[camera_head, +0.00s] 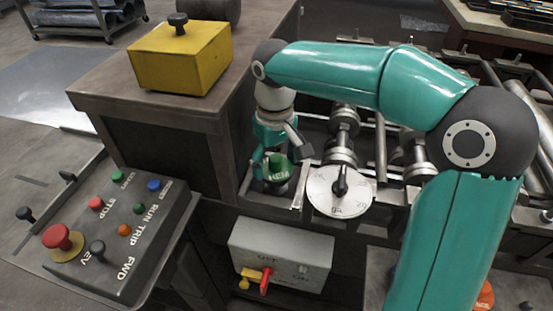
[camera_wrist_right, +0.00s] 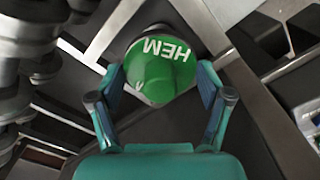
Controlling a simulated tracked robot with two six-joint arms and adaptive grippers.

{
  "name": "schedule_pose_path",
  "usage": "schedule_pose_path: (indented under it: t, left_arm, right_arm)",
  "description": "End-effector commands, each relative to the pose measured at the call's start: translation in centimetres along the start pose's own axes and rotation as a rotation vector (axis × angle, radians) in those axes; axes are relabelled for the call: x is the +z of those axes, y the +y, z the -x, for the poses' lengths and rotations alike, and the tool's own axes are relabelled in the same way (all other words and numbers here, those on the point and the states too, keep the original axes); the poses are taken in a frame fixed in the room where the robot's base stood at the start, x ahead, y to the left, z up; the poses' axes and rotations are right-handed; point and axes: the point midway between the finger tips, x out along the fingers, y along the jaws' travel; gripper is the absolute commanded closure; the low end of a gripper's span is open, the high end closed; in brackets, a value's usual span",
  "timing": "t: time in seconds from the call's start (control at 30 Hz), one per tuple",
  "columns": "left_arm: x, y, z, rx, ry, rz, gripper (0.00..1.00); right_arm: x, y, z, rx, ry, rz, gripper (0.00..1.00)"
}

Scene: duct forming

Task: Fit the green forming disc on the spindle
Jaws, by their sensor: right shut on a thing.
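The green forming disc (camera_head: 278,171), lettered HEM, is low in front of the machine in the head view. In the right wrist view the green disc (camera_wrist_right: 158,70) fills the space between the fingers, its lettered face towards the camera. My right gripper (camera_wrist_right: 165,97) is shut on it from either side. In the head view my right gripper (camera_head: 268,160) reaches down to it and is partly covered by its own arm. Steel shafts with rolls (camera_head: 342,135) lie behind and to the right; I cannot tell which is the spindle. My left gripper is not in view.
A white dial (camera_head: 338,192) with a black handle stands right of the disc. A grey switch box (camera_head: 282,255) with a red lever is below. A button panel (camera_head: 125,235) is at left, and a yellow box (camera_head: 180,58) sits on the cabinet (camera_head: 105,85).

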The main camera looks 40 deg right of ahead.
Motion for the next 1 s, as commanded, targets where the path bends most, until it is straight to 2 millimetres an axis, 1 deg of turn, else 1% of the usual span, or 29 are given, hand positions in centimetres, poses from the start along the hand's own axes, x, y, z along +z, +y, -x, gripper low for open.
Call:
schedule_pose_path:
  t: [0.47,1.0]
  left_arm:
    - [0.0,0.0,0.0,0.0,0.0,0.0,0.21]
    - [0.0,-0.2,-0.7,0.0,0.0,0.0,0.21]
  right_arm:
    - [0.1,0.0,0.0,0.0,0.002,0.0,0.79]
    - [0.1,0.0,-1.2,0.0,0.001,-0.001,0.79]
